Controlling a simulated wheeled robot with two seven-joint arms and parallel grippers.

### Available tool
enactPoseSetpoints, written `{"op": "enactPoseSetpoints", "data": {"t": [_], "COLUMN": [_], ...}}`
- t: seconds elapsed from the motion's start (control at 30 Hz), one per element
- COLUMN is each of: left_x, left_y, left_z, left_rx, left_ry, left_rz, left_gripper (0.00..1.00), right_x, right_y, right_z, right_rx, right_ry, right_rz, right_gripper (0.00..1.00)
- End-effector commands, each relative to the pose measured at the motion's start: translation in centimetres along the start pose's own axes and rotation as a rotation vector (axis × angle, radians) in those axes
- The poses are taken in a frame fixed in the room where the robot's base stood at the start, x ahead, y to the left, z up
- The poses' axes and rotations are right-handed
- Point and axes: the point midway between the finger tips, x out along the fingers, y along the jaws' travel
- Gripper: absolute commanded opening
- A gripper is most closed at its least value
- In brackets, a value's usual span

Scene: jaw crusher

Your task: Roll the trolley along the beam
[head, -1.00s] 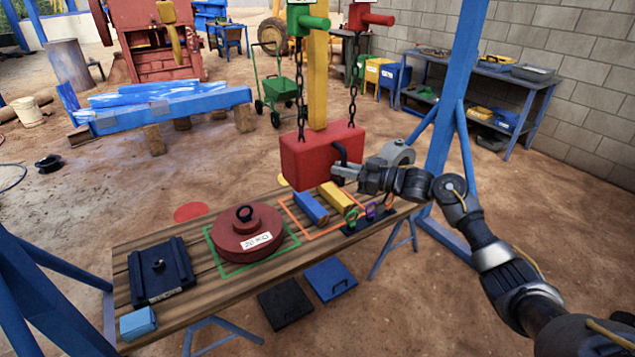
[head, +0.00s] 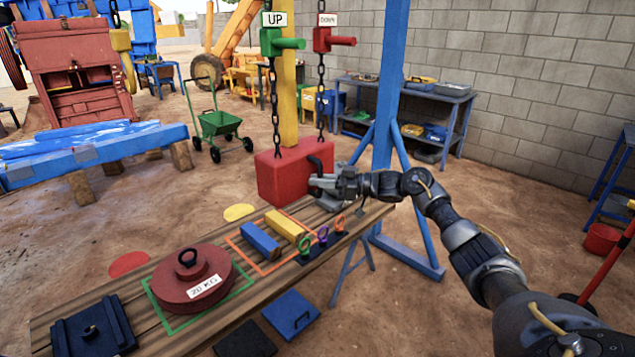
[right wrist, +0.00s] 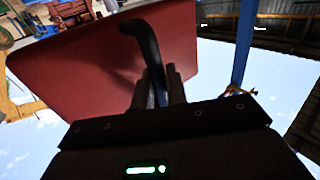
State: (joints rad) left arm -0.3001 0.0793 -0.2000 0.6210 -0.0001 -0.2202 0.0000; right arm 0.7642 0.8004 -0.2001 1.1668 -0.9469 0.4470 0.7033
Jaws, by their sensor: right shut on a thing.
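A red block (head: 290,172) with a black bent handle hangs beside two chains, above the far right end of the wooden table. My right gripper (head: 322,184) is at the block's right side, shut on the black handle. In the right wrist view the fingers (right wrist: 158,88) close around the handle (right wrist: 146,45), with the red block (right wrist: 100,60) behind it. A green handle marked UP (head: 284,42) and a red handle marked DOWN (head: 336,40) are above on the chains. The overhead beam and trolley wheels cannot be made out. My left gripper is out of view.
The wooden table (head: 120,300) holds a dark red 20 KG weight (head: 195,278), a dark blue plate (head: 92,328), a blue bar (head: 260,240), a yellow bar (head: 286,226) and small coloured eyebolts (head: 323,236). A blue post (head: 392,90) stands right of the block, behind my arm.

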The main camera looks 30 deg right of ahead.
Motion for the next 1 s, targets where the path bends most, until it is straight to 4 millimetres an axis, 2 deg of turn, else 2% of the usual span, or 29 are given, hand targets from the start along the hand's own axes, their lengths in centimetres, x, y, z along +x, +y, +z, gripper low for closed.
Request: {"op": "enactPoseSetpoints", "data": {"t": [0.03, 0.07, 0.17, 0.43, 0.57, 0.87, 1.0], "left_x": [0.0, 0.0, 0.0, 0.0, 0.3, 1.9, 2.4], "left_y": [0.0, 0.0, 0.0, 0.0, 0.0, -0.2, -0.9], "left_z": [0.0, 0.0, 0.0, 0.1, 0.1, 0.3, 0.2], "left_rx": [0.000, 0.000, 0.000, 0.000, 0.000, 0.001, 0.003], "left_ry": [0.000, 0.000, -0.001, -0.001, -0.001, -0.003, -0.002], "left_rz": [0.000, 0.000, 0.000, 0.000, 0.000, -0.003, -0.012], "left_gripper": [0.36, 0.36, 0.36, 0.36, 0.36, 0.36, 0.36], "right_x": [-0.1, -0.1, -0.1, -0.1, -0.9, -6.5, -8.8], "right_y": [0.2, 0.2, 0.2, 0.1, 0.1, 0.1, 0.1], "right_z": [-0.2, -0.2, -0.2, -0.1, 0.1, 0.3, 0.2], "right_rx": [-0.004, -0.004, -0.003, -0.002, -0.003, -0.003, -0.003], "right_ry": [0.003, 0.003, 0.002, 0.001, 0.000, -0.003, -0.001], "right_rz": [0.007, 0.007, 0.006, 0.003, 0.004, 0.004, 0.004], "right_gripper": [0.00, 0.18, 0.31, 0.32, 0.32, 0.32, 0.32]}}
